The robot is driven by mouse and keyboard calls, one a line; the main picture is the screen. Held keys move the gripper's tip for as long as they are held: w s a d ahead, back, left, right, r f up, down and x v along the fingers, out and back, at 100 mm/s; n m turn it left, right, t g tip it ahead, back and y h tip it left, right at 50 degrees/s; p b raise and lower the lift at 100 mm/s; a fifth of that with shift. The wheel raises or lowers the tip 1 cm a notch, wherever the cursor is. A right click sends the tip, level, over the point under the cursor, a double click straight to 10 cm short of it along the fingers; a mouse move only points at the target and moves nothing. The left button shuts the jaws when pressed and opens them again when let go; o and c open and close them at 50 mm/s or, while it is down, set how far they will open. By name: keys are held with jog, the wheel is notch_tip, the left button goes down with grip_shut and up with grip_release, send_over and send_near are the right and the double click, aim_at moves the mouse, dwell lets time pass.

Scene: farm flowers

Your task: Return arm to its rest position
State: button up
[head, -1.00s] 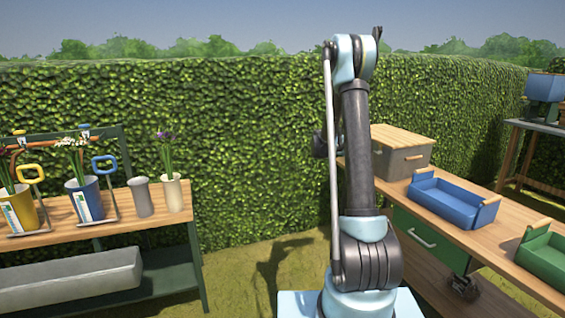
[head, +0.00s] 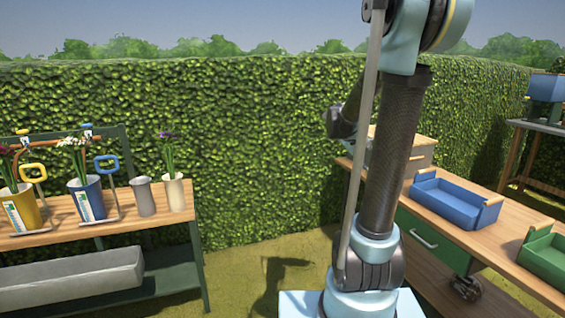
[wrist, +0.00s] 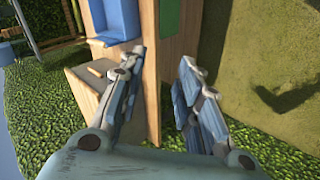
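My arm (head: 392,150) rises in the middle of the head view, and its upper joint runs out of the top edge. A dark part of the arm shows behind it at mid-height. My gripper (wrist: 162,62) shows in the wrist view with its two fingers spread apart. Nothing is between the fingers; the wooden bench and grass show through the gap. In the head view the fingers cannot be made out.
At right a wooden bench (head: 456,228) holds a lidded box (head: 419,155), a blue tray (head: 450,201) and a green tray (head: 546,258). At left a potting table (head: 125,221) holds flower pots. A hedge (head: 262,150) stands behind. Grass between is open.

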jog(key=s+a+f+y, duration=0.2)
jog(key=s+a+f, duration=0.2)
jog(key=s, duration=0.5)
jog(key=s+a+f+y, duration=0.3)
jog(key=s+a, duration=0.2)
jog(key=s, duration=0.5)
jog(key=s+a+f+m+g+y, duration=0.1)
jog(key=s+a+f, duration=0.3)
jog(key=s, duration=0.6)
jog(key=shift+a+f+y, duration=0.35)
jog(key=shift+a+y, duration=0.35)
jog(key=shift+y, duration=0.2)
